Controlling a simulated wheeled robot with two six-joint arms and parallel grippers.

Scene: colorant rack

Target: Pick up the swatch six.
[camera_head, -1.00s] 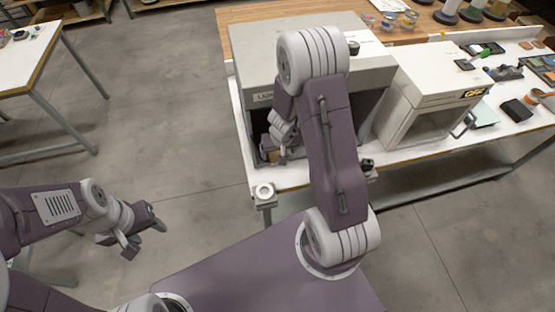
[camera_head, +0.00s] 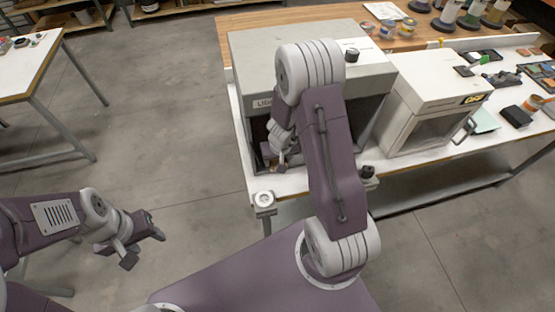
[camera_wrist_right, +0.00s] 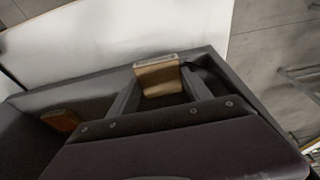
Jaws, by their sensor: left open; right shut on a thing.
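A tan swatch (camera_wrist_right: 157,82) with a pale, marked front edge is between the two fingers of my right gripper (camera_wrist_right: 160,86), which is shut on it. I cannot read a number on it. In the head view my right gripper (camera_head: 281,161) is at the open front of the large grey light booth (camera_head: 310,55), partly hidden by shadow and my arm. A second, orange-brown swatch (camera_wrist_right: 60,120) lies inside the dark booth, left of the gripper in the right wrist view. My left gripper (camera_head: 143,249) is open and empty over the floor, away from the bench.
The booth's side walls and top closely surround my right gripper. A smaller pale cabinet (camera_head: 437,85) stands to its right. A black knob (camera_head: 351,55) sits on the booth. The floor (camera_head: 170,150) left of the bench is clear.

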